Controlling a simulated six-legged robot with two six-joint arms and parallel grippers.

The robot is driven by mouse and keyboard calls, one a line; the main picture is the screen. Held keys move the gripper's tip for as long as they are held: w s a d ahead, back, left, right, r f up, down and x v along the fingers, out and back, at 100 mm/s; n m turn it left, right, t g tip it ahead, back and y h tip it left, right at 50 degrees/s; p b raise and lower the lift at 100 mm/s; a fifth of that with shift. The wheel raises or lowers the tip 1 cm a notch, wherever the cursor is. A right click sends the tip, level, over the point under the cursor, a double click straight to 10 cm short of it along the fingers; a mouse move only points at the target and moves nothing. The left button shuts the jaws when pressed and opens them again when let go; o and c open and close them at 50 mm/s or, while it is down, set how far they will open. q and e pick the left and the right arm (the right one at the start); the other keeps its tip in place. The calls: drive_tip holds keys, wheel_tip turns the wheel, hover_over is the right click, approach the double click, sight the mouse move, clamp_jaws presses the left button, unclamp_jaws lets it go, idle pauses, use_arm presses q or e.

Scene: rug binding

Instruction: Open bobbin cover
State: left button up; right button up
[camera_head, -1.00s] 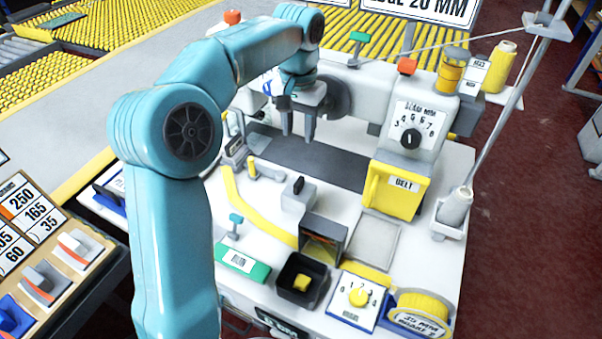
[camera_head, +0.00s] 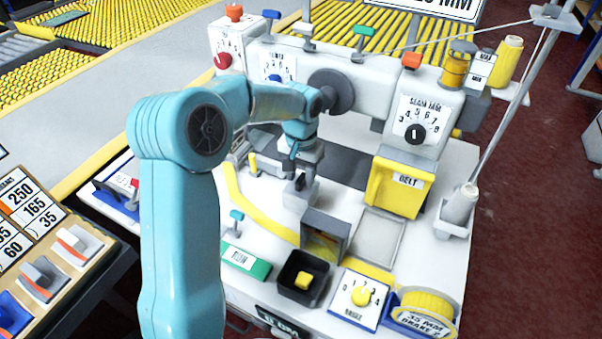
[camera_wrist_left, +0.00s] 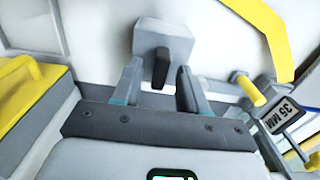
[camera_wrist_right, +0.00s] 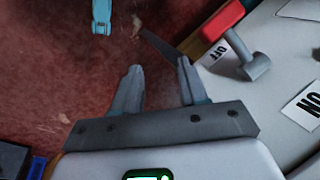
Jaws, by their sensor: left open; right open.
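A light grey block with a dark upright knob, possibly the bobbin cover, stands on the white machine bed. In the left wrist view the block (camera_wrist_left: 165,30) lies just past my left fingertips and its dark knob (camera_wrist_left: 162,66) shows between them. In the head view my left gripper (camera_head: 299,183) points down over this block and hides much of it. My left gripper (camera_wrist_left: 159,68) is open with a finger on each side of the knob; I cannot tell whether they touch it. My right gripper (camera_wrist_right: 159,67) is open and empty over dark red floor.
An open grey box (camera_head: 325,236) stands just in front of the block, with a black tray (camera_head: 301,280) nearer. The yellow belt cover (camera_head: 399,188) is to the right. In the right wrist view a red-handled lever (camera_wrist_right: 222,20) is beside the right gripper.

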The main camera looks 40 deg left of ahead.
use_arm(q)
clamp_jaws()
drive_tip(key=w+d, duration=0.2)
drive_tip(key=d, duration=0.6)
drive_tip(key=shift+w+d, duration=0.15)
drive_tip(key=shift+w, duration=0.15)
drive_tip(key=shift+r, duration=0.1)
unclamp_jaws()
drive_tip(key=shift+r, duration=0.1)
wheel_tip(320, 180, up, 16)
drive_tip(key=p, duration=0.1)
idle(0.4)
